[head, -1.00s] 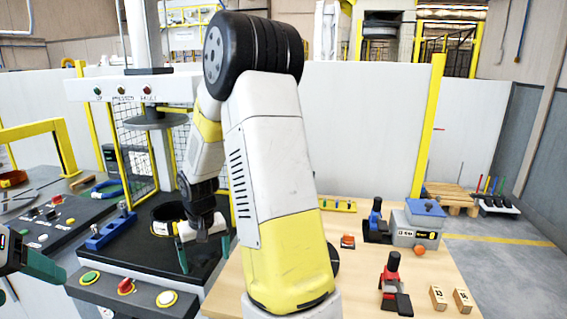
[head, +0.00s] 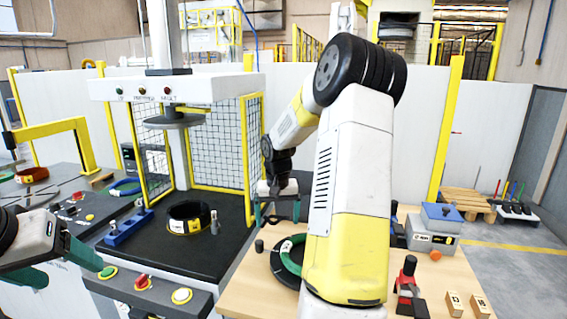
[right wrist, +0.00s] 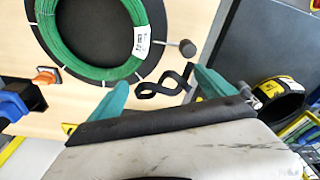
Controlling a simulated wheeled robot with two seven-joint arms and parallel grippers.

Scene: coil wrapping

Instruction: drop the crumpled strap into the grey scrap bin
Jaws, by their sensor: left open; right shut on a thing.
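My right gripper (head: 277,207) is above the left edge of the wooden table, beside the black machine bed. In the right wrist view its teal fingers (right wrist: 161,84) are on either side of the crumpled strap (right wrist: 166,86), a thin black twisted loop held between them. My left gripper (head: 70,268) is open and empty at the lower left, in front of the control panel. I cannot make out a grey scrap bin with certainty in either view.
A green coil (head: 291,254) lies on a black disc on the wooden table, partly behind my right arm. A grey box (head: 431,235) with a blue top and small blocks (head: 468,304) are on the table's right.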

